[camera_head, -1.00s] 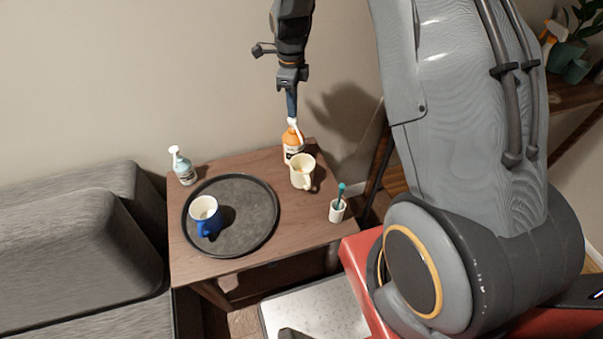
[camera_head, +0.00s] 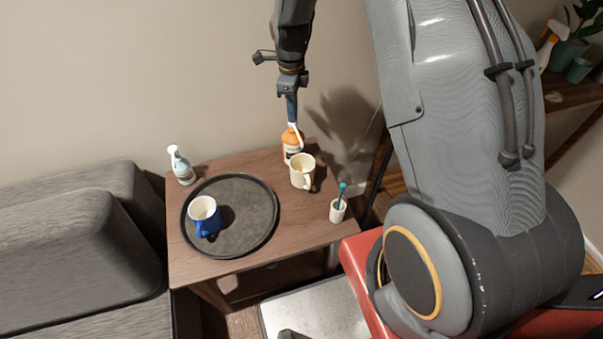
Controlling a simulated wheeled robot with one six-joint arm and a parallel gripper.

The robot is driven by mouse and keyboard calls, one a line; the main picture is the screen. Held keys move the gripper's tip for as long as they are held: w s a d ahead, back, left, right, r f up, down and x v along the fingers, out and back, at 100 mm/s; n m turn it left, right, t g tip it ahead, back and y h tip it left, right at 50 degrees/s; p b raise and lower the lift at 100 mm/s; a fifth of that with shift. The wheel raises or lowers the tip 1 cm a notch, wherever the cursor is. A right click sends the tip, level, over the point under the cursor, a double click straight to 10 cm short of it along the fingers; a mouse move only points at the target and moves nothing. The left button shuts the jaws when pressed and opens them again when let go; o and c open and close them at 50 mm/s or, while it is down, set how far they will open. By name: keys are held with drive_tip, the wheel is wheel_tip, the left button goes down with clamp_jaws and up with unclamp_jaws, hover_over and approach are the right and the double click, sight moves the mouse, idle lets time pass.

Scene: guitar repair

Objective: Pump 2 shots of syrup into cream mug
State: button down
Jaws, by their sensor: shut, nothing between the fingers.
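The syrup bottle (camera_head: 290,148), with an orange top and a pale label, stands upright at the back right of the wooden table. Its white pump head (camera_head: 298,133) shows just under my gripper.
A round dark tray (camera_head: 255,236) holds a blue mug (camera_head: 207,217). A pale spray bottle (camera_head: 182,168) stands at the table's back left. A small white cup (camera_head: 337,211) with a teal stick is at the right edge. A grey sofa (camera_head: 80,215) borders the left.

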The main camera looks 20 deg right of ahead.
drive_tip(key=shift+r, duration=0.1)
drive_tip(key=shift+r+p, duration=0.8)
drive_tip(key=shift+r, duration=0.3)
drive_tip(key=shift+r+p, duration=1.8)
drive_tip(key=shift+r, duration=1.2)
drive_tip(key=s+r+n, duration=0.5)
drive_tip(key=s+n, duration=0.7)
drive_tip(key=s+r+n+t, duration=0.1)
drive_tip(key=s+r+n, duration=0.5)
drive_tip(key=s+n, duration=0.6)
drive_tip(key=shift+s, duration=0.6)
